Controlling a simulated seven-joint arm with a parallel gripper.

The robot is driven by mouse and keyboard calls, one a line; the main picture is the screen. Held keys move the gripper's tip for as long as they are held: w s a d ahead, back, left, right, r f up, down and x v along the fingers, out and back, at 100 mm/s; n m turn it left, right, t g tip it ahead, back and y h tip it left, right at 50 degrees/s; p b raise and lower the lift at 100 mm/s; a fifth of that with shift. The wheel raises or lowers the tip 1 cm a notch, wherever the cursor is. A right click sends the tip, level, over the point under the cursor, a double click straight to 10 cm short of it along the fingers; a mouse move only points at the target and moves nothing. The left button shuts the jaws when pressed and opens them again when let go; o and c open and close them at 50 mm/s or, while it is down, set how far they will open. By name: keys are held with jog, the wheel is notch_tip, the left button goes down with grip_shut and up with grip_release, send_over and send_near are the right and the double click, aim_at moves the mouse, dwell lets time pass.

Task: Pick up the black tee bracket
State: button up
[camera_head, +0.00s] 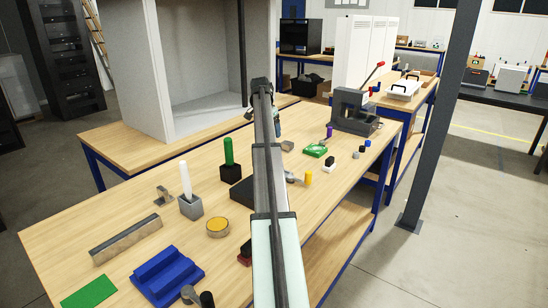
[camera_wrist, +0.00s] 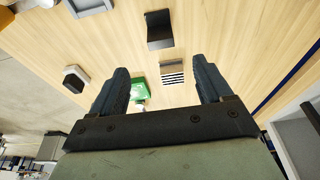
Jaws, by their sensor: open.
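My gripper shows in the wrist view (camera_wrist: 162,88) with its two dark fingers wide apart and nothing between them held. In the head view the gripper (camera_head: 277,128) is mostly hidden behind my arm, above the far part of the wooden bench. I cannot tell for certain which thing is the black tee bracket. A black angular piece (camera_wrist: 160,30) lies on the wood in the wrist view, beyond the fingertips and apart from them. In the head view a flat black piece (camera_head: 241,191) shows beside my arm, which partly hides it.
A green part (camera_wrist: 142,92) and a striped block (camera_wrist: 173,72) show between the fingers, below them. On the wooden bench (camera_head: 130,220) stand a green cylinder (camera_head: 229,152), a white cylinder (camera_head: 185,178) and a blue tray (camera_head: 166,275). A grey vise-like machine (camera_head: 352,112) stands at the far right.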

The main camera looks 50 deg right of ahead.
jog(key=x, duration=1.2)
jog(key=c, duration=1.1)
